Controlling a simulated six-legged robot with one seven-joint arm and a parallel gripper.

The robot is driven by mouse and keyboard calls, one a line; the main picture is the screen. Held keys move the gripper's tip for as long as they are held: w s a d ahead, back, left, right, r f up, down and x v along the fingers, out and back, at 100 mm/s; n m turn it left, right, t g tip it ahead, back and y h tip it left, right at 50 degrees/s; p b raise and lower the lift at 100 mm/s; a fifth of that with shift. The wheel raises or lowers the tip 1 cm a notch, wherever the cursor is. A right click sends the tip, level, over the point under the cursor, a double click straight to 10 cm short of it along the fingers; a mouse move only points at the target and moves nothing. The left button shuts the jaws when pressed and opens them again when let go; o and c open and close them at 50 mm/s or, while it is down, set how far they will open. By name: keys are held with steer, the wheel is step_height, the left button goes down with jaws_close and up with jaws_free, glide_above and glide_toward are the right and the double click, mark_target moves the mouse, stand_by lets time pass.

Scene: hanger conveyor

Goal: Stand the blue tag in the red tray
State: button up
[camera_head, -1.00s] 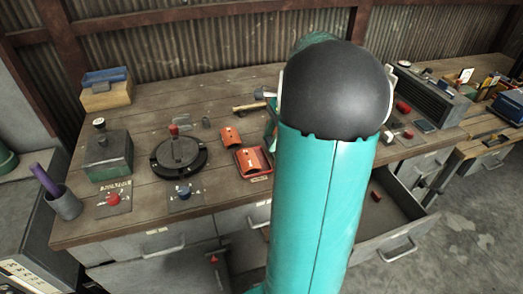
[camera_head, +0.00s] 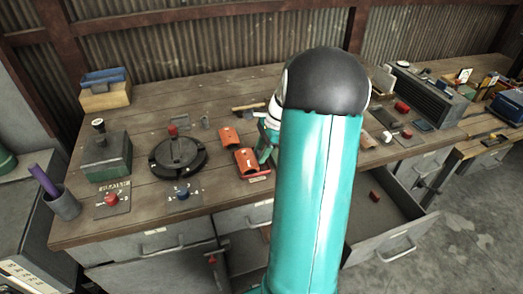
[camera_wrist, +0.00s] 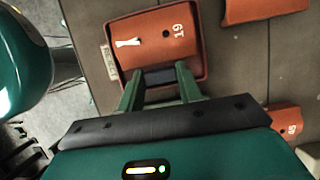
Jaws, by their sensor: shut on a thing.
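The red tray (camera_wrist: 203,80) lies below my gripper in the wrist view, with an orange piece marked 19 (camera_wrist: 150,40) in it. In the head view the tray's front rim (camera_head: 260,179) shows at the table's front, and the orange piece (camera_head: 246,160) sits in it. My gripper (camera_wrist: 159,78) has its green fingers on both sides of a small dark piece (camera_wrist: 160,76), likely the blue tag, and is shut on it. The piece is at the tray's near edge in the wrist view; whether it touches the tray floor I cannot tell. The head view hides it behind my arm.
Another orange piece (camera_head: 228,136) lies behind the tray. A black round fixture (camera_head: 178,157) stands to its left, with a blue button (camera_head: 183,191) in front. An open drawer (camera_head: 385,225) holding a red block (camera_head: 375,196) juts out at the right.

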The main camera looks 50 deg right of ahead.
steer(key=o, duration=1.1)
steer(key=shift+f, duration=0.1)
steer(key=v, duration=1.2)
steer(key=a+r+n+h, duration=0.15)
steer(key=a+n, duration=0.25)
steer(key=a, duration=0.4)
steer(key=a+r+n+h, duration=0.1)
steer(key=a+r+n, duration=0.25)
steer(key=a, duration=0.45)
steer(key=a+r+n+h, duration=0.1)
steer(key=a+r+n, duration=0.1)
steer(key=a+n, duration=0.35)
steer(key=s+a+f+n+t, duration=0.1)
steer(key=s+a+n, duration=0.3)
steer(key=a, duration=0.4)
steer(key=s+a+n+t, duration=0.2)
steer(key=s+a+n, duration=0.3)
steer(key=a, duration=0.3)
steer(key=shift+a+f+n, duration=0.25)
steer(key=shift+f+n, duration=0.15)
steer(key=shift+n, duration=0.5)
